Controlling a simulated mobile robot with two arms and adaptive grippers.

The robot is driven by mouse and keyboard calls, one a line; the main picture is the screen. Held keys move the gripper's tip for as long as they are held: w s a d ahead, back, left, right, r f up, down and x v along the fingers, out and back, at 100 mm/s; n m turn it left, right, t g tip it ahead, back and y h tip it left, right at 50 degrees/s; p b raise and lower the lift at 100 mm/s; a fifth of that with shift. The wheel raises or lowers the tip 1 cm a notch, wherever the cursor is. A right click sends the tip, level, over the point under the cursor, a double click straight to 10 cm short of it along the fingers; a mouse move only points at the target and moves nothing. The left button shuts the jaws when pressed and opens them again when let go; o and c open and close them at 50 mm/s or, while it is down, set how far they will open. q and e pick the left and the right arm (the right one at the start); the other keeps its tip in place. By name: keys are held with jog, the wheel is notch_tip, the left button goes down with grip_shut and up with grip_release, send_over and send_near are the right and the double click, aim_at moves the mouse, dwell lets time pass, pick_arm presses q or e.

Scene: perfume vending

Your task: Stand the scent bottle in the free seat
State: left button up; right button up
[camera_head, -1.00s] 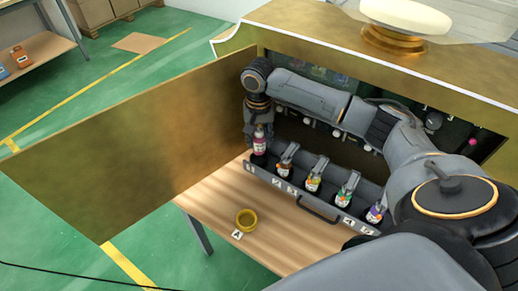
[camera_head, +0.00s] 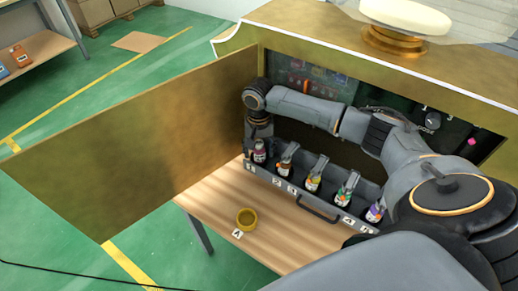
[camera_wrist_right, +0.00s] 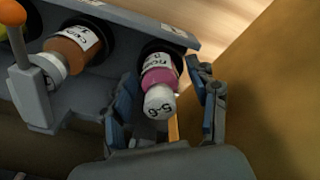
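The scent bottle (camera_head: 259,153), pink with a white cap, stands in the leftmost seat of the grey tray (camera_head: 318,209). In the right wrist view the bottle (camera_wrist_right: 160,82) has its base in the dark round seat (camera_wrist_right: 160,52), with the cap towards me. My right gripper (camera_head: 259,141) is above it in the head view. In the right wrist view the fingers (camera_wrist_right: 168,103) are spread on both sides of the bottle, with gaps between them and it. My left gripper is not in view.
Several other bottles stand along the tray, the nearest an orange one (camera_wrist_right: 72,50). The open brown door panel (camera_head: 135,140) is close on the left of my right gripper.

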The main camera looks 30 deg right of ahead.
notch_tip(320, 180, up, 12)
jog(key=shift+r+b, duration=0.15)
jog(key=shift+b, duration=0.2)
dwell(0.4)
dwell(0.4)
